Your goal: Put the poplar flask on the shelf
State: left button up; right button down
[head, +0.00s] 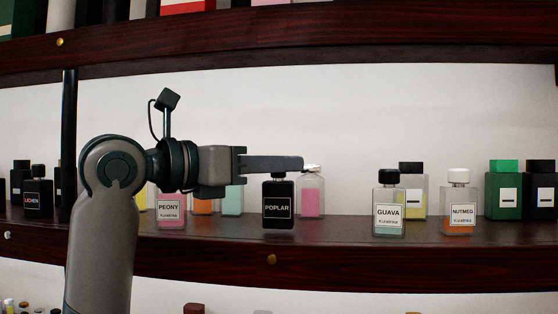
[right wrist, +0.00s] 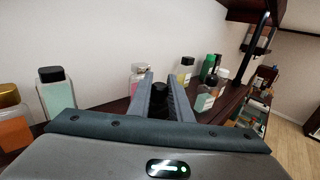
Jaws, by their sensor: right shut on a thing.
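The poplar flask (head: 278,208) is black with a white-lettered label and a black cap. It is upright at the shelf (head: 335,232), in the gap between the peony flask and the guava flask. I cannot tell whether its base touches the shelf board. My right gripper (head: 301,164) reaches in level from the left and is shut on the poplar flask at its cap. In the right wrist view the dark cap (right wrist: 160,89) sits between the two fingers. My left gripper is not in view.
The peony flask (head: 171,210) stands left; the guava flask (head: 389,213) and nutmeg flask (head: 459,214) stand right. A pink flask (head: 312,197) is close behind the gripper's tip. More bottles line the back. An upper shelf (head: 300,36) spans above.

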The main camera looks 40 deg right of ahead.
jog(key=shift+f, duration=0.15)
jog(key=shift+f, duration=0.1)
jog(key=shift+f, duration=0.15)
jog(key=c, duration=1.6)
grip_release()
